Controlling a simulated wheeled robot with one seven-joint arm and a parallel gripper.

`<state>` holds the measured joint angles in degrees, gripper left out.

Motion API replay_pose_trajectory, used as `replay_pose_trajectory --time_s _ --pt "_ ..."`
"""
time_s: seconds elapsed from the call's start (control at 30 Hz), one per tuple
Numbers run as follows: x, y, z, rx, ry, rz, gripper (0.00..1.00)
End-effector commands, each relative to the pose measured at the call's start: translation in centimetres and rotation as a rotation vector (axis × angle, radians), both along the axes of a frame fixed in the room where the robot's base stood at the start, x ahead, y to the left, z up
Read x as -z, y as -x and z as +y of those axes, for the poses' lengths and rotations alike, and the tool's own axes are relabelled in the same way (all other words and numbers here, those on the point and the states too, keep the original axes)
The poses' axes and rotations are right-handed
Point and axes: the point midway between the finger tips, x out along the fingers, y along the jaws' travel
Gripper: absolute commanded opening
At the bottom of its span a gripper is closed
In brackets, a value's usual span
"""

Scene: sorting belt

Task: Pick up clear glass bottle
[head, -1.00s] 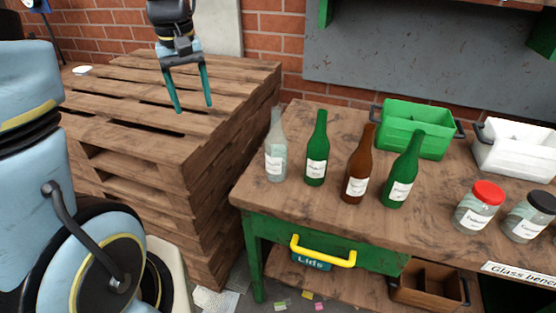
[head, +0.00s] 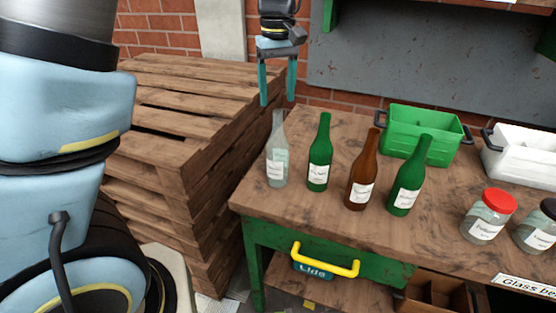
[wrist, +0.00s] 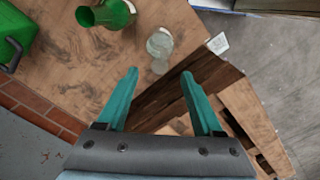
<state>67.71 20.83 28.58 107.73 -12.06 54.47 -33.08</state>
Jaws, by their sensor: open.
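The clear glass bottle (head: 277,152) stands upright at the left end of the wooden workbench (head: 320,222), with a white label. In the wrist view the clear bottle (wrist: 159,46) shows from above, ahead of the fingertips and roughly between their lines. My gripper (head: 277,103) is open and empty, with its teal fingers pointing down. In the head view it appears just above the bottle's neck, apart from it. In the wrist view its fingertips (wrist: 160,72) are spread wide with nothing between them.
A green bottle (head: 320,158) stands close right of the clear one, then a brown bottle (head: 362,176) and another green bottle (head: 408,182). A green crate (head: 420,130), a white crate (head: 520,152) and jars (head: 488,215) stand farther right. Stacked pallets (head: 185,130) are left of the bench.

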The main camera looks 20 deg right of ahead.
Motion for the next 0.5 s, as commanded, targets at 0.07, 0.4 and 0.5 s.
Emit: replay_pose_trajectory --time_s 0.07,0.4,0.5 --pt "0.4 0.0 0.0 -0.001 0.000 0.000 0.68" --pt "4.8 0.2 0.0 0.001 -0.001 0.001 0.68" --pt "5.3 0.2 0.0 0.000 0.001 0.000 0.68"
